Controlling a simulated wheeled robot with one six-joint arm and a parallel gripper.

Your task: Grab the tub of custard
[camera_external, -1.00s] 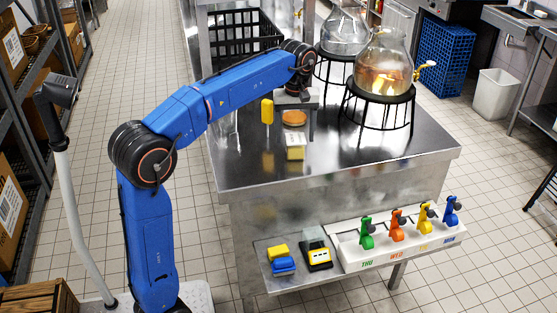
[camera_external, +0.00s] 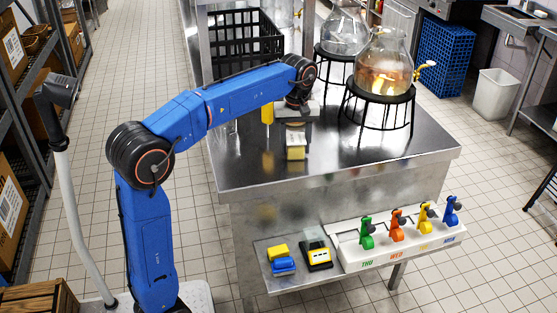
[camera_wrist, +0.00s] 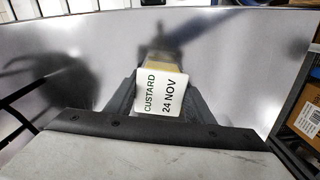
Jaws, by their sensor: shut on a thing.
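The tub of custard (camera_external: 296,152) is a small pale yellow tub near the middle of the steel table in the external view. In the wrist view the tub (camera_wrist: 160,63) shows a white label (camera_wrist: 162,92) reading CUSTARD and 24 NOV. My gripper (camera_wrist: 161,84) has a dark finger on each side of the tub and is shut on it. In the external view my gripper (camera_external: 296,134) is low over the table, right behind the tub. I cannot tell whether the tub is clear of the table top.
A yellow upright item (camera_external: 267,113) stands close left of my gripper. A glass dispenser (camera_external: 383,68) on a black stand is to the right, with another behind. A black crate (camera_external: 240,42) is at the back. The table's front right (camera_external: 390,160) is clear.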

